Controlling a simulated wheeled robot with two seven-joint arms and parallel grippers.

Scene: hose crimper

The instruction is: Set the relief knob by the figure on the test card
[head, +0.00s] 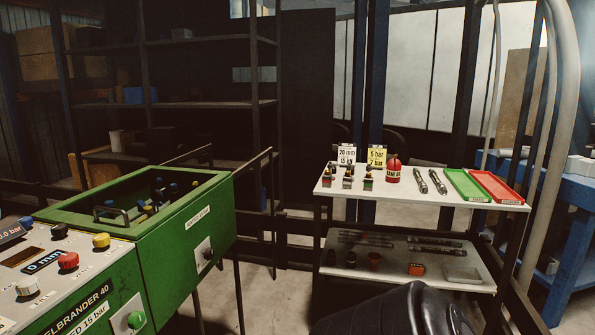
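The green crimper's sloped control panel (60,268) is at the lower left, partly cut off by the frame. A further knob (204,252) sits on a pale plate on the green bin's side. I cannot tell which is the relief knob. A yellow card (377,156) on the white cart seems to read 5 bar and 7 bar. A white card (347,154) beside it reads 20 mm above a smaller line. Neither gripper shows.
The open green bin (170,212) holds several fittings. The white cart (420,190) carries fittings, a red bottle (393,169), two metal pieces, a green tray (467,186) and a red tray (497,188). Its lower shelf (400,262) holds more parts. A blue bench (571,215) stands right.

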